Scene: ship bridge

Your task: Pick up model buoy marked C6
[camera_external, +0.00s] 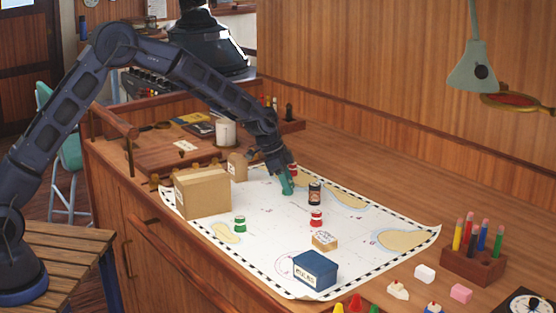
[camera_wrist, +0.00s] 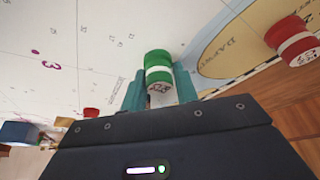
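A green-and-white buoy (camera_wrist: 158,68) sits between my teal fingers in the wrist view. Its end carries small lettering that I cannot read with certainty. My gripper (camera_external: 286,186) points down over the far part of the chart in the external view, with its fingers hiding that buoy there. In the wrist view my gripper (camera_wrist: 158,88) has one finger close on each side of the buoy; whether both press on it is unclear. A red-and-white buoy (camera_wrist: 290,40) stands to the right in the wrist view. Another green-and-white buoy (camera_external: 240,223) stands on the chart's near side.
A pen holder (camera_external: 474,264) stands right. Clear chart lies between them.

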